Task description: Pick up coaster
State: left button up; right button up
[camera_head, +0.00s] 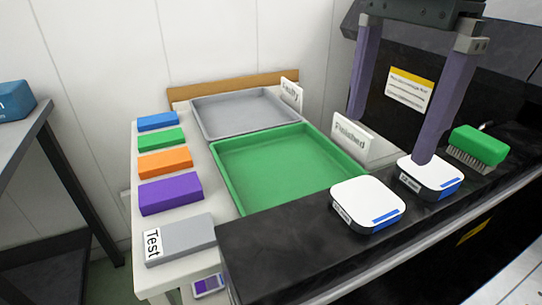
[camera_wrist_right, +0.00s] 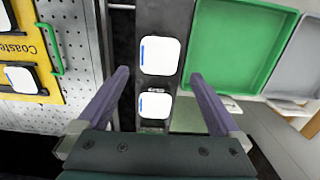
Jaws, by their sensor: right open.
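Two white, rounded-square coasters with blue stripes lie on the black ledge in the head view: a nearer one (camera_head: 366,198) and a farther one (camera_head: 431,171). Both also show in the right wrist view, one higher up (camera_wrist_right: 160,55) and one lower (camera_wrist_right: 154,105). My right gripper (camera_head: 390,152) is open and empty, its purple fingers pointing down; the right finger overlaps the farther coaster in the picture, and I cannot tell whether they touch. In the wrist view its fingers (camera_wrist_right: 159,75) are spread to either side of the coasters' column. My left gripper is not in view.
A green tray (camera_head: 225,187) and a grey tray (camera_head: 197,127) stand behind the ledge, with "Finished" (camera_head: 348,138) and "Faulty" (camera_head: 290,91) signs. A green brush (camera_head: 480,144) lies beyond the farther coaster. A yellow "Coaster" panel (camera_wrist_right: 32,45) shows at the wrist view's left.

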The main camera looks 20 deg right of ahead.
aim_at(367, 198)
jog(key=f, duration=0.3)
jog(key=shift+d+f, duration=0.3)
jog(key=shift+d, duration=0.05)
jog(key=shift+a+f, duration=0.15)
jog(key=shift+f, duration=3.05)
jog(key=c, duration=1.2)
